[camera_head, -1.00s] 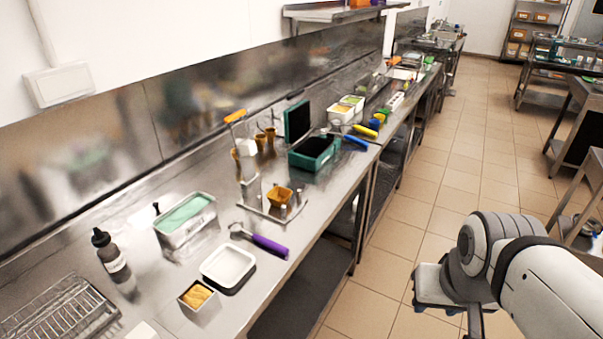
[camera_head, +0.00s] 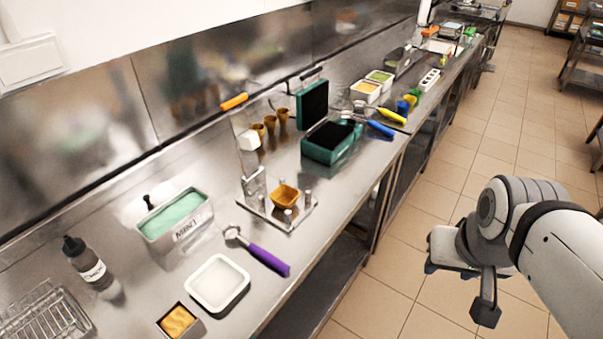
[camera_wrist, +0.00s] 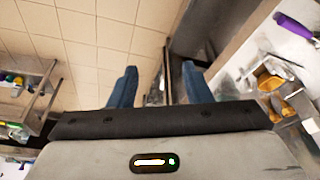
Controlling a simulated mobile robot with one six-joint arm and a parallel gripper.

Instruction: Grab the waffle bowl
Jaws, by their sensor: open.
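The waffle bowl (camera_head: 284,196) is a golden-brown square cup. It sits on a small metal stand (camera_head: 262,213) with short posts on the steel counter. It also shows at the right edge of the wrist view (camera_wrist: 269,83). My gripper is at the lower right of the head view (camera_head: 460,275), over the floor and well apart from the bowl. In the wrist view the two blue fingers of my gripper (camera_wrist: 160,85) are spread, with nothing between them.
A purple-handled scoop (camera_head: 265,259), a white tray (camera_head: 217,284) and a mint tub (camera_head: 180,222) lie left of and nearer than the stand. Waffle cones (camera_head: 270,124) and a green box (camera_head: 328,150) stand behind it. The floor beside the counter is clear.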

